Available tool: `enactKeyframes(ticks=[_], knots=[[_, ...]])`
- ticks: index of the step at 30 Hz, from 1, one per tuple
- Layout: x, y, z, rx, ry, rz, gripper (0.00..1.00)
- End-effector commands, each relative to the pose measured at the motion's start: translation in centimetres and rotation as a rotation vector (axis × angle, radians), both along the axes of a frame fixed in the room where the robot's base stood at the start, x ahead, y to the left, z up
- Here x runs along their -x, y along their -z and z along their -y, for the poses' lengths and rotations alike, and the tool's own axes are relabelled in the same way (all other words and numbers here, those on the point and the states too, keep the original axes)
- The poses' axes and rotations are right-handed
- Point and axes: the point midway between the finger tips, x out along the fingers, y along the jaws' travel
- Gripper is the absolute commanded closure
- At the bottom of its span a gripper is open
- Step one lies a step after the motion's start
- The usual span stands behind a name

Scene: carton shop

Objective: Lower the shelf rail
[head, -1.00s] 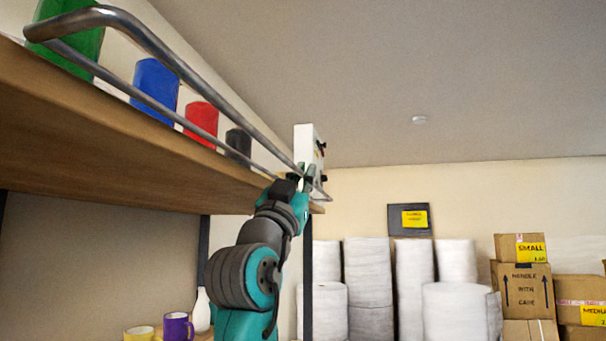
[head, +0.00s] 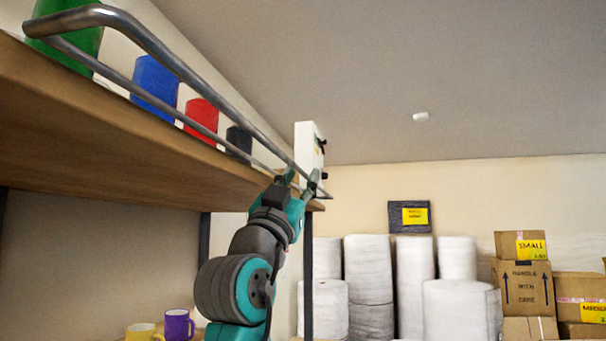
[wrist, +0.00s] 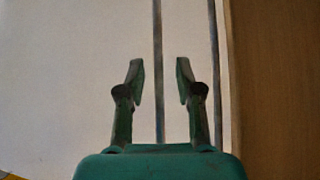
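The shelf rail (head: 185,75) is a grey metal tube frame along the front edge of the high wooden shelf (head: 110,150). It stands raised above the board, with an upper and a lower bar. My gripper (head: 302,180) is at the rail's far end, its fingers apart. In the wrist view my gripper (wrist: 158,82) is open, and one rail bar (wrist: 158,40) runs lengthwise between the two fingers in the picture, with a gap on both sides. Its depth relative to the fingertips is hard to tell. A second bar (wrist: 214,60) passes right of the right finger.
Green (head: 75,35), blue (head: 155,85), red (head: 201,116) and dark (head: 239,141) containers stand on the shelf behind the rail. A white box (head: 308,150) is by the far end. Mugs (head: 178,323) sit below. White rolls (head: 368,285) and cartons (head: 525,285) stand at the back right.

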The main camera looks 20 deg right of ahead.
Motion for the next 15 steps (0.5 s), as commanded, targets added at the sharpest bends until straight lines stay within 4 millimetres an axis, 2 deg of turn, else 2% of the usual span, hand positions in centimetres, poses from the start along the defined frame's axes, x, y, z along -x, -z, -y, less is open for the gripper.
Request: enactKeyframes(ticks=[9, 15], knots=[[2.9, 4.5, -3.6, 0.000, -0.003, -0.002, 0.65], [4.1, 6.3, -5.0, 0.000, -0.003, -0.002, 0.65]])
